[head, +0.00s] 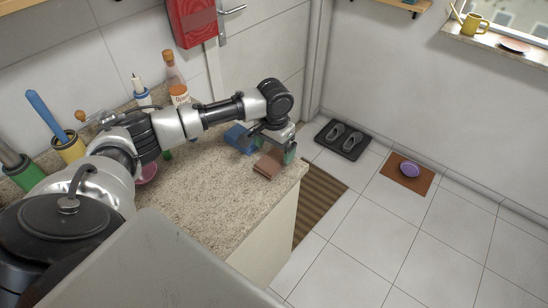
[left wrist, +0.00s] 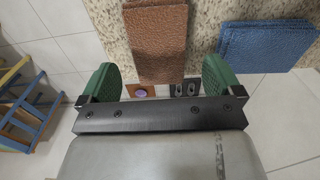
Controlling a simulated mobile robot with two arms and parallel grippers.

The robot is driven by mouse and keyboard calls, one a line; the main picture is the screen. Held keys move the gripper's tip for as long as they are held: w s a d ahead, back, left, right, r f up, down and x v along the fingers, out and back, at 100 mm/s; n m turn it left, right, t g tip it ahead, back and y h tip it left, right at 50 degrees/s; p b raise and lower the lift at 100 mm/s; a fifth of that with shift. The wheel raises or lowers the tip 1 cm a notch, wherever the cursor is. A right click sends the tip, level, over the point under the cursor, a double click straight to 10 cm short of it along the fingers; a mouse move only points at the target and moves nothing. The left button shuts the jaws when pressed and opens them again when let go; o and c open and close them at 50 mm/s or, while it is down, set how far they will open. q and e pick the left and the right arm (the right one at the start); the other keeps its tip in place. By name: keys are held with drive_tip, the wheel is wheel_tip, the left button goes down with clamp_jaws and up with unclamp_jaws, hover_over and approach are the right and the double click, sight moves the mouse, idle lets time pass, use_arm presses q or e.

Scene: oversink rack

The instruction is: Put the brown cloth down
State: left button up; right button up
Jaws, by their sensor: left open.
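The brown cloth (head: 268,165) lies folded flat on the speckled counter at its far right corner. In the left wrist view the brown cloth (left wrist: 156,40) reaches in between my two green fingertips, with clear gaps on both sides, and its near end comes to the counter edge or slightly past it. My left gripper (head: 274,148) is open around the cloth's end, over the counter's edge; it also shows in the left wrist view (left wrist: 162,80). I cannot tell whether a finger touches the cloth. My right gripper is not in view.
A folded blue cloth (head: 239,138) lies beside the brown one on the counter (head: 205,205). A bottle (head: 177,82) and several handled items stand along the wall. On the floor are a striped mat (head: 320,196), slippers (head: 343,136) and a purple bowl (head: 410,169) on a brown mat.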

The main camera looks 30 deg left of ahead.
sight(274, 159)
use_arm(q)
wheel_tip(274, 159, up, 8)
drive_tip(key=shift+f+b, duration=0.25)
drive_tip(key=shift+b, duration=0.15)
idle(0.3)
